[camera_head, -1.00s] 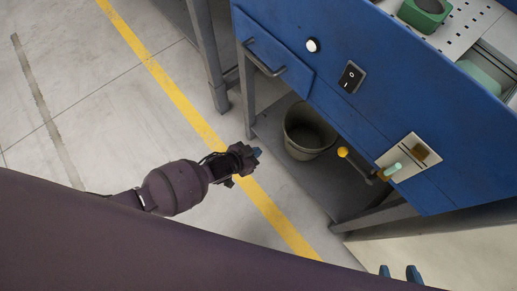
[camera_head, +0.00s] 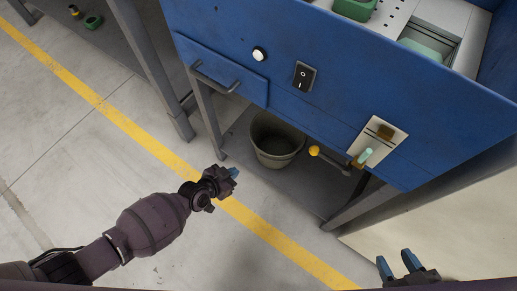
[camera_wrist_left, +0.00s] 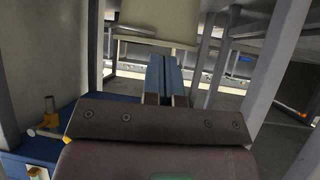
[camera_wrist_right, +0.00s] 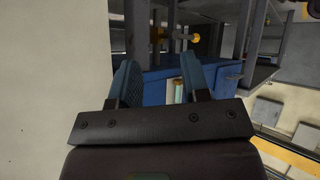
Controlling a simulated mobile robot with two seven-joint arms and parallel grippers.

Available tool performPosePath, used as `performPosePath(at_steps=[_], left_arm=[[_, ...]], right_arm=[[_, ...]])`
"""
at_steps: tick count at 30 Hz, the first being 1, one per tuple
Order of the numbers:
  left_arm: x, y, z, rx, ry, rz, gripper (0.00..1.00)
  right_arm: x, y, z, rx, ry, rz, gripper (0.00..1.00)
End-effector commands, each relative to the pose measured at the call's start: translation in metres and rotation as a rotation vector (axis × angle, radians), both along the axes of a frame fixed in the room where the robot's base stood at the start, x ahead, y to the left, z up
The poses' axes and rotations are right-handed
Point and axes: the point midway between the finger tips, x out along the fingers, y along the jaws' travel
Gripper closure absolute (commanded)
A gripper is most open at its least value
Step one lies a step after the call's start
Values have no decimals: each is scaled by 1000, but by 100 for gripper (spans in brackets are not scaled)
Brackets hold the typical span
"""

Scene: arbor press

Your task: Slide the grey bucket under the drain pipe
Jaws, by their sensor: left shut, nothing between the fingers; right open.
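The grey bucket (camera_head: 277,146) stands upright on the low shelf under the blue machine. A pale rounded surface that looks like its side fills the top middle of the left wrist view (camera_wrist_left: 158,14). A short dark pipe (camera_head: 333,162) with a yellow-knobbed lever (camera_head: 314,151) sits under the machine, right of and apart from the bucket; its outlet is not clear. My left gripper (camera_head: 233,173) is shut and empty, left of and nearer than the bucket, apart from it in the head view; its shut fingers also show in the left wrist view (camera_wrist_left: 163,75). My right gripper (camera_head: 398,265) is open and empty at the lower right.
The blue machine (camera_head: 230,40) overhangs the shelf (camera_head: 240,142). Grey legs (camera_head: 207,120) stand left of the bucket and at the shelf's right (camera_head: 360,203). The floor before the shelf is clear.

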Motion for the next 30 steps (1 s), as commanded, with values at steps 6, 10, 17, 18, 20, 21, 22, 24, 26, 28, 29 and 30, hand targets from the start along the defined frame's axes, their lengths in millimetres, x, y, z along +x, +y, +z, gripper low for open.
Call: performPosePath(at_steps=[6,10,17,18,20,21,22,24,26,28,29,30], left_arm=[[2,-4,1,-4,-2,-16,100],[10,-11,1,-4,-3,-16,100],[36,-38,0,-6,-2,-15,100],[41,-43,0,-5,0,-16,100],[48,-50,-1,-4,0,-16,100],[53,-55,0,-5,0,-16,100],[57,-59,0,-6,0,-15,100],[66,-67,0,-5,0,-16,100],[73,-75,0,-6,0,-17,100],[81,-82,-1,-5,0,-16,100],[84,-85,-1,-4,0,-17,100],[88,-89,-1,-3,0,-16,100]], right_arm=[[2,-1,2,3,-10,-9,57],[1,-1,2,6,-11,-9,57],[-1,0,-1,13,-15,-10,57],[-1,0,-2,13,-14,-11,57],[-2,0,-3,15,-15,-12,57],[-2,-1,-4,16,-16,-12,57],[-2,-1,-4,17,-16,-12,57],[-2,-1,-4,19,-23,-13,57],[-2,-1,-5,22,-28,-14,57],[-2,-2,-5,23,-32,-16,57],[-2,-2,-5,24,-35,-17,57],[-2,-2,-4,25,-40,-18,57]])
